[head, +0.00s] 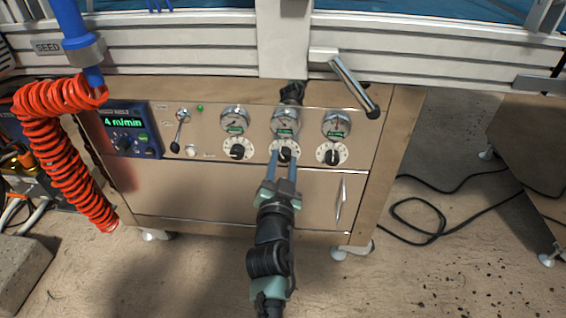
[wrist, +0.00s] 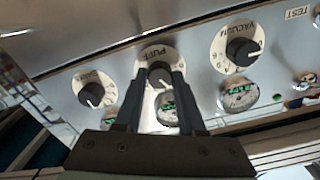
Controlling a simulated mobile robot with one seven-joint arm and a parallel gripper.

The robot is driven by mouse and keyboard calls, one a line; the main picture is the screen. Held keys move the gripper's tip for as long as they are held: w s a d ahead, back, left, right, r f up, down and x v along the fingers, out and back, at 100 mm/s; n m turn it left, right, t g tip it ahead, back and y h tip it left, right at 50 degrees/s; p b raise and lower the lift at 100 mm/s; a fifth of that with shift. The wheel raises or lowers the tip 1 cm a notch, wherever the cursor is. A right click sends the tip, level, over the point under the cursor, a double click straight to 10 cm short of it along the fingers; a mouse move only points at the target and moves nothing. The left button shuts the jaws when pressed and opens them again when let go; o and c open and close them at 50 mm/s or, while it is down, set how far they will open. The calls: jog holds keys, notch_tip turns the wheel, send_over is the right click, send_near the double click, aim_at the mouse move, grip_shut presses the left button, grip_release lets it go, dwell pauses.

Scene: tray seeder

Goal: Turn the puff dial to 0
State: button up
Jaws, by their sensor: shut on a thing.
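The puff dial (head: 286,153) is the middle of three white-faced dials with black knobs on the metal panel. The wrist view shows its face labelled PUFF (wrist: 157,54). My gripper (head: 284,156) reaches up to it, with its fingers (wrist: 157,82) on either side of the black knob (wrist: 159,75) and shut on it. The number at the pointer cannot be read. A round gauge (head: 286,121) sits above the dial in the head view.
The vacuum dial (head: 237,148) is to the left and another dial (head: 331,153) to the right, close to my fingers. A toggle lever (head: 180,129) and a display reading 4 m/min (head: 122,123) are further left. A metal crank handle (head: 353,86) juts out above right. A red coiled hose (head: 58,150) hangs at left.

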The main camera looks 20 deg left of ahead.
grip_shut()
jog(key=shift+n, duration=0.3)
jog(key=n+p, duration=0.1)
jog(key=n, duration=0.3)
jog(key=shift+n, duration=0.3)
jog(key=n+p, duration=0.1)
jog(key=n, duration=0.2)
jog(key=shift+d+n, duration=0.1)
jog(key=shift+n, duration=1.9)
